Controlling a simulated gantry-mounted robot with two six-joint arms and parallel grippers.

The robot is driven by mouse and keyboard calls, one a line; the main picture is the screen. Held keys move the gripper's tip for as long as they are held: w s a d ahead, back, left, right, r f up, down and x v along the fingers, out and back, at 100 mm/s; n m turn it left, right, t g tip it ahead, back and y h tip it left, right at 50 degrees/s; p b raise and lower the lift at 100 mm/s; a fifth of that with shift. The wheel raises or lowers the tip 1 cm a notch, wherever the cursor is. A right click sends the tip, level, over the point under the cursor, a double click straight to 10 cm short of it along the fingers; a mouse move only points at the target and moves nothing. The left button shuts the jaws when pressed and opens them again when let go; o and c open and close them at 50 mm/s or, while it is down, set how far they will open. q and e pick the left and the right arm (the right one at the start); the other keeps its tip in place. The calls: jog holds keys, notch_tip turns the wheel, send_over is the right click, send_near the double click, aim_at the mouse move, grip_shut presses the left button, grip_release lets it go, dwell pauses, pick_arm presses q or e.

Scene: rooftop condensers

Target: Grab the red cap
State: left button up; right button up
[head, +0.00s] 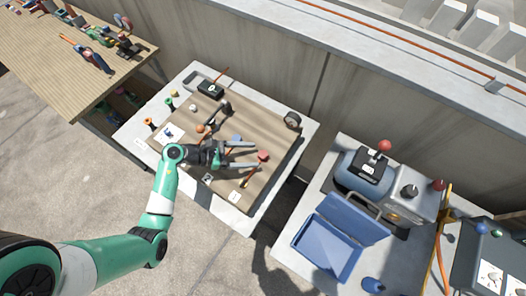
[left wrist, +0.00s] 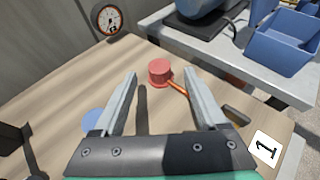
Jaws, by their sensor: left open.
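The red cap (head: 263,155) sits on the wooden board near its right edge in the head view. In the left wrist view the red cap (left wrist: 160,71) is a short red cylinder lying beyond my fingertips, roughly midway between them. My left gripper (head: 256,154) is open with its two fingers pointing towards the cap. In the left wrist view the open left gripper (left wrist: 158,85) has nothing between its fingers. An orange-handled tool (left wrist: 175,88) lies just right of the cap; I cannot tell whether they touch. My right gripper is not in view.
A second table with an open blue toolbox (head: 327,262) stands to the right. A concrete wall (head: 290,62) runs behind.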

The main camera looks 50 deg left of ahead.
aim_at(262, 154)
pick_arm(q)
jog(key=b+x, duration=0.1)
jog(key=x, duration=0.4)
jog(key=shift+w+r, duration=0.1)
jog(key=shift+w, duration=0.1)
jog(key=shift+c, duration=0.3)
grip_shut()
